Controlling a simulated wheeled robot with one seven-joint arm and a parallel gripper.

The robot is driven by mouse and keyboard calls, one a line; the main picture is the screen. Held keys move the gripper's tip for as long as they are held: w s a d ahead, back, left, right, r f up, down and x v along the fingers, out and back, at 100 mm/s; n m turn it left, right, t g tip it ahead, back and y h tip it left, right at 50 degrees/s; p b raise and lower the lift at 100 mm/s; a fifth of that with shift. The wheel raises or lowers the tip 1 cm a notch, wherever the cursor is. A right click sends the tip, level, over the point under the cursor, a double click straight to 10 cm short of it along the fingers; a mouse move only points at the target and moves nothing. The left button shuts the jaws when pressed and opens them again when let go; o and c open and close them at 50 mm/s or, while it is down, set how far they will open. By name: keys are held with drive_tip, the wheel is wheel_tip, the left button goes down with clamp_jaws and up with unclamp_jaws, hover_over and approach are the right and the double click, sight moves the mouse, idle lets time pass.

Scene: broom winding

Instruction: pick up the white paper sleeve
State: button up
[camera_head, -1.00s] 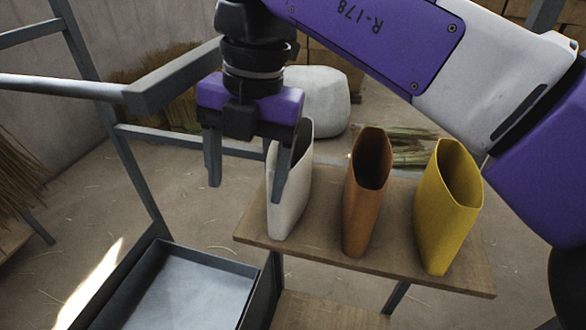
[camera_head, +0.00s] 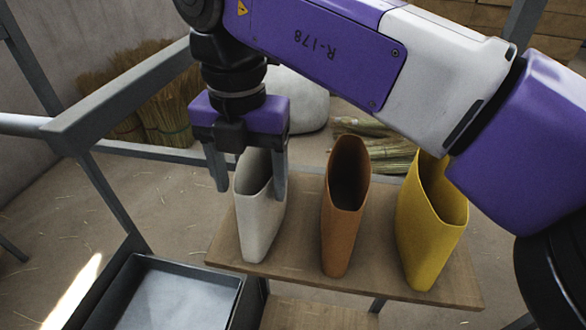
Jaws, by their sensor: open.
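The white paper sleeve (camera_head: 258,228) stands upright and open-topped at the left end of a wooden board. My gripper (camera_head: 252,193) is above it, pointing down, with its fingers apart and nothing visibly clamped. In the picture one finger is left of the sleeve's upper part and the other overlaps its right edge. The gripper body hides part of the sleeve's top. I cannot tell whether either finger touches it.
An orange-brown sleeve (camera_head: 339,235) and a yellow sleeve (camera_head: 425,240) stand to the right on the wooden board (camera_head: 300,265). A dark-rimmed tray (camera_head: 236,300) is at lower left. A grey metal frame (camera_head: 105,105) rises at left. Straw bundles and a pale pouf lie behind.

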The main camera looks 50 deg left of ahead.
drive_tip(key=shift+w+d+f+p, duration=0.1)
drive_tip(key=shift+f+p, duration=0.2)
drive_tip(key=shift+f, duration=1.25)
drive_tip(key=shift+w+f+p, duration=0.1)
drive_tip(key=shift+f+p, duration=0.15)
drive_tip(key=shift+f, duration=1.3)
drive_tip(key=c, duration=1.4)
